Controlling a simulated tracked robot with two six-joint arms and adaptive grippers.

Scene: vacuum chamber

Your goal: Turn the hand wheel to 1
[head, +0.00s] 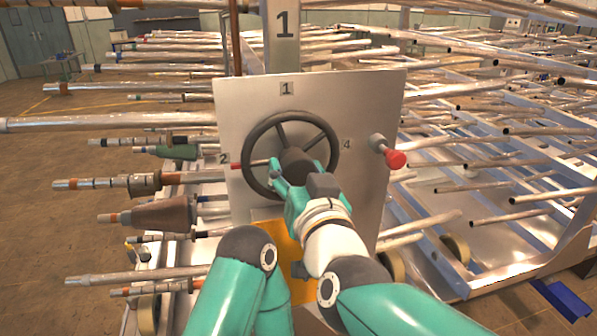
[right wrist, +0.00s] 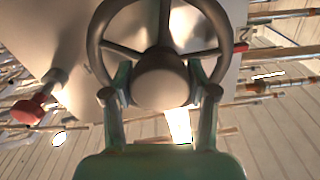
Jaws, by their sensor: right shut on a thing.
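The dark hand wheel (head: 334,146) is mounted on an upright grey metal panel (head: 374,100). The panel has labels 1 (head: 287,89) above the wheel, 2 (head: 224,158) on its left and 4 (head: 347,144) on its right. My right gripper (head: 292,172) is at the wheel's middle. In the right wrist view its two fingers are shut on the round hub (right wrist: 161,82) of the wheel, one finger on each side. My left gripper is not seen.
A lever with a red knob (head: 396,159) sticks out from the panel right of the wheel. Racks of metal tubes (head: 480,110) stand behind and on both sides. An orange-yellow plate (head: 272,222) is low on the panel.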

